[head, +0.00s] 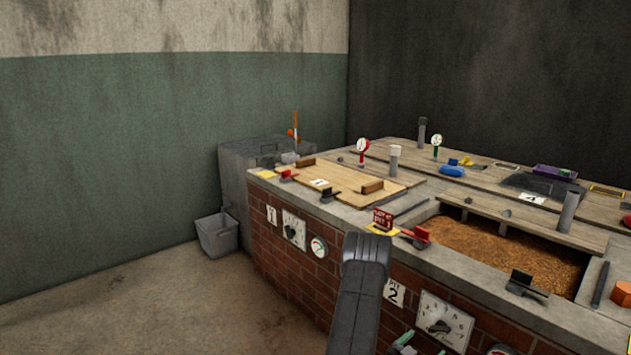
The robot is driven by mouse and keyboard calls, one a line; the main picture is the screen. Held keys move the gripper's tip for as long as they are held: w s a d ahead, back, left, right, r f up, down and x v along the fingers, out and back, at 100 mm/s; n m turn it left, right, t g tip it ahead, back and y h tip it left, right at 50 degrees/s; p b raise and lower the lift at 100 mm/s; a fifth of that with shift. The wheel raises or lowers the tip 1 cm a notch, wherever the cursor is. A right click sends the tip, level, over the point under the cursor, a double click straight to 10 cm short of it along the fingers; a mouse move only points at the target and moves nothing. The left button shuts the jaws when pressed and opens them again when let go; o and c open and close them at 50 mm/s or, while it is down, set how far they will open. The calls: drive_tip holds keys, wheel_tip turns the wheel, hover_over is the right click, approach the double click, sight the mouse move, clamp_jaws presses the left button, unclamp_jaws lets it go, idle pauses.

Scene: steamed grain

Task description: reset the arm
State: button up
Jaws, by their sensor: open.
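A dark grey link of my arm (361,295) rises from the bottom edge in the head view, in front of the brick counter. Its upper end (368,248) stands near the counter's front edge.
The brick counter (290,255) has a concrete top, with an open pit of brown grain (505,248) at right. A wooden lid (345,182) with two handles covers the left pit. A grey bin (216,234) stands on the floor. The floor at left is clear.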

drive_tip(key=v, duration=0.7)
drive_tip(key=shift+r+y, duration=0.15)
drive_tip(key=shift+y, duration=0.15)
drive_tip(key=shift+s+d, duration=0.15)
